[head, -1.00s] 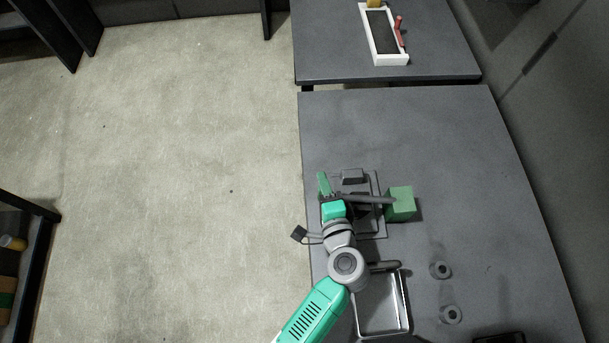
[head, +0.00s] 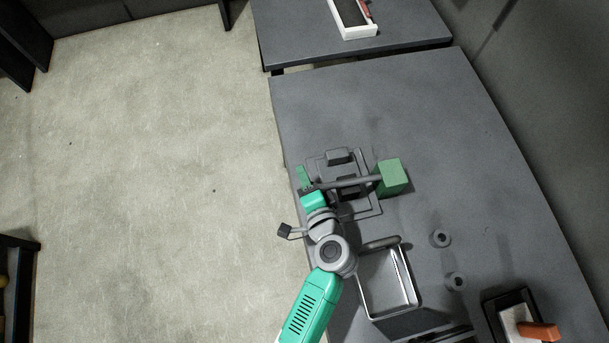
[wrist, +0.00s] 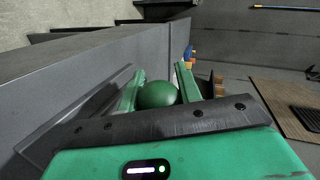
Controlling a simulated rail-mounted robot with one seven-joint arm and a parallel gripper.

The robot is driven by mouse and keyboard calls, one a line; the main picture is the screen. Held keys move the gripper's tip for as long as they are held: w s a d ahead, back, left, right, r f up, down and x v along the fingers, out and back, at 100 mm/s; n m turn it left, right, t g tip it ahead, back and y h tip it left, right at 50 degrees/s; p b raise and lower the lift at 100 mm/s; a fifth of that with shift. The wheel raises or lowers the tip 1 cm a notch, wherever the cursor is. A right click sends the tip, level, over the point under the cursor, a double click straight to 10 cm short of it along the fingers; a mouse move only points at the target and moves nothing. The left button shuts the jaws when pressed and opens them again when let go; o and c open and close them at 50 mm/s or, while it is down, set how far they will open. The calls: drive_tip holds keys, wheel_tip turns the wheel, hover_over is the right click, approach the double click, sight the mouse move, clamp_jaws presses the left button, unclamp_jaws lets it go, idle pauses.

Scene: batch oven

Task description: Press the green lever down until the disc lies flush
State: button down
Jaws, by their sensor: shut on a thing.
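In the wrist view, a round green knob (wrist: 158,95) sits between the two green fingers of my gripper (wrist: 160,88), which is shut on it. I take the knob to be the end of the green lever. In the head view, my gripper (head: 304,182) is at the left end of a dark bar (head: 350,182). The bar runs right to a green block (head: 391,178) and crosses a grey press-like fixture (head: 367,213) on the bench. My arm and gripper hide the knob in the head view. I cannot make out the disc or whether it lies flush.
An open metal tray (head: 408,287) with a dark rod (head: 380,243) at its edge is near my arm. Two grey rings (head: 440,238) lie to its right. A dark-framed item with an orange handle (head: 538,331) is at lower right. The far bench (head: 290,42) holds a white tray (head: 357,33).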

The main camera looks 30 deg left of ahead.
drive_tip(key=c, duration=1.1)
unclamp_jaws()
drive_tip(key=shift+s+d+f, duration=0.2)
drive_tip(key=shift+s+d, duration=0.05)
drive_tip(key=shift+o, duration=0.7)
drive_tip(key=shift+s, duration=0.1)
drive_tip(key=v, duration=0.7)
drive_tip(key=shift+d+r, duration=0.2)
drive_tip(key=shift+r, duration=0.05)
drive_tip(key=shift+s, duration=0.15)
